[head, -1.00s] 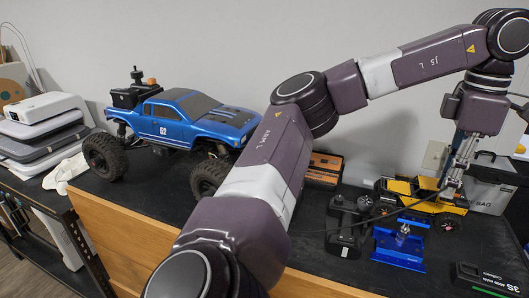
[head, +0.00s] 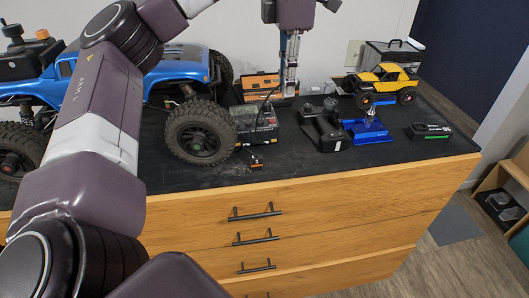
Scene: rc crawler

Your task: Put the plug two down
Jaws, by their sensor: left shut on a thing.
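My left gripper (head: 290,91) points down at the back of the black work mat, in front of the orange and black box. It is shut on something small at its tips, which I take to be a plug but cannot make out. A thin dark cable (head: 267,99) curves from near the fingertips down to a battery pack (head: 256,124) beside the blue truck's front wheel. A small connector with orange on it (head: 256,162) lies on the mat in front of the pack. Which plug is which cannot be told. My right gripper is not in view.
The blue truck (head: 180,66) stands at left, partly behind my left arm. A black controller (head: 323,125), a blue stand (head: 366,129), a yellow crawler (head: 384,84) and a dark battery box (head: 429,131) stand to the right.

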